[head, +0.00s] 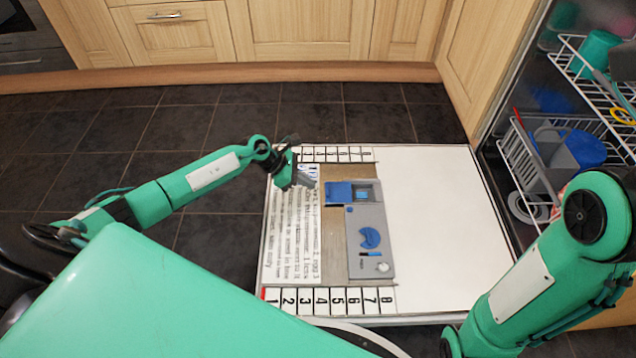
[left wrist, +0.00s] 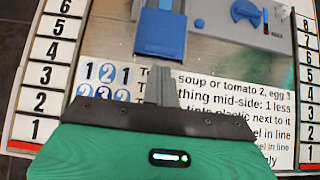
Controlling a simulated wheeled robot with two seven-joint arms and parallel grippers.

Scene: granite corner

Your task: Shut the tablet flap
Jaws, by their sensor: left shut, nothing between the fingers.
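The dishwasher door lies open and flat, with a grey dispenser (head: 372,245) on its inner side. The blue tablet flap (head: 339,194) is open, swung out to the left of its grey compartment (head: 367,194). In the left wrist view the flap (left wrist: 160,35) is at the top, just beyond my fingertips. My left gripper (head: 308,181) is shut and empty, left of the flap's free edge; its fingers (left wrist: 158,75) point toward that edge. I cannot tell whether they touch it. My right arm shows at the right; its gripper is out of view.
The door's white inner panel (head: 435,215) has clear room right of the dispenser. A pulled-out rack (head: 565,150) with dishes stands at the right. Wooden cabinets (head: 300,30) line the back. A round blue lid (head: 369,238) sits lower on the dispenser.

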